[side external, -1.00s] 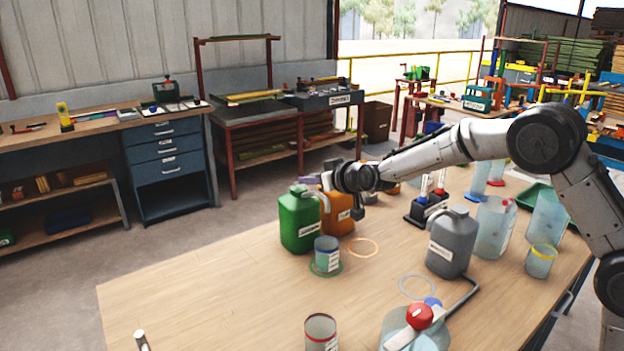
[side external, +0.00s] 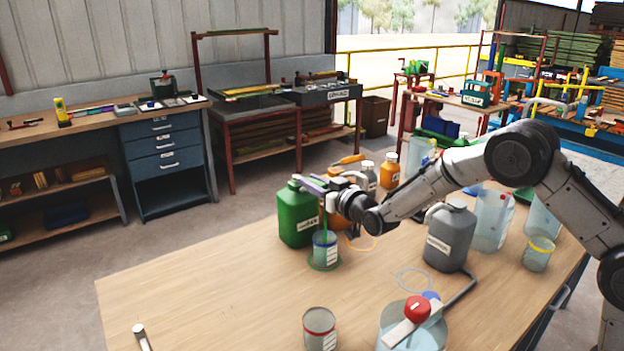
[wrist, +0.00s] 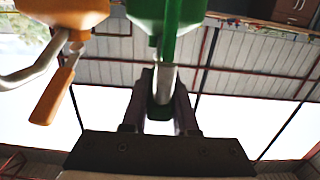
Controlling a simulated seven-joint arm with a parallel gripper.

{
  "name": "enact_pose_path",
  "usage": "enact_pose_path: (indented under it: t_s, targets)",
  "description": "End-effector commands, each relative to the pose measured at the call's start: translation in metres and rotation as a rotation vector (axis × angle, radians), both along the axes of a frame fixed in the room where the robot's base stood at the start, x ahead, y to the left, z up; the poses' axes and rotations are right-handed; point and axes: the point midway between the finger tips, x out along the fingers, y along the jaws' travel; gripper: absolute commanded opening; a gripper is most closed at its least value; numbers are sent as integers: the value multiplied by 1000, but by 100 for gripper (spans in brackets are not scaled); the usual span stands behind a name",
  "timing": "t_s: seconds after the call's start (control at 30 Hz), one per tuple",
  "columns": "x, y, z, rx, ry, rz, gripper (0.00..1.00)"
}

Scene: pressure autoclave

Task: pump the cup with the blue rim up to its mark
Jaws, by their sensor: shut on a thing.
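The blue-rimmed cup (side external: 325,252) stands upright on a green ring on the table, in front of the green jug (side external: 296,216). A thin green strip (side external: 325,222), apparently liquid, runs down into the cup. The level and mark are too small to read. My gripper (side external: 326,188) is beside the top of the green jug, above the cup. In the wrist view, my gripper (wrist: 160,100) is shut on the green grip of the jug's metal pump lever (wrist: 163,82). The green jug (wrist: 160,10) also shows there.
An orange jug with an orange lever grip (wrist: 58,95) stands close beside. A grey jug (side external: 450,238), a red-rimmed cup (side external: 320,330), a yellow-rimmed cup (side external: 538,255) and a red-knobbed clear vessel (side external: 415,330) stand elsewhere.

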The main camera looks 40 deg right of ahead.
Motion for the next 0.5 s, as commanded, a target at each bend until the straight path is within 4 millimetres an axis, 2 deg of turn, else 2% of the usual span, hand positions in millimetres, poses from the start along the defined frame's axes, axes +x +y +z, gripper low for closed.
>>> enact_pose_path:
  t_s: [0.37, 0.4, 0.5]
  targets:
    - [0, 0, -1, 1, -20, 1, 0]
    - [0, 0, -1, 1, -19, 1, 29]
    - [0, 0, -1, 1, -19, 1, 47]
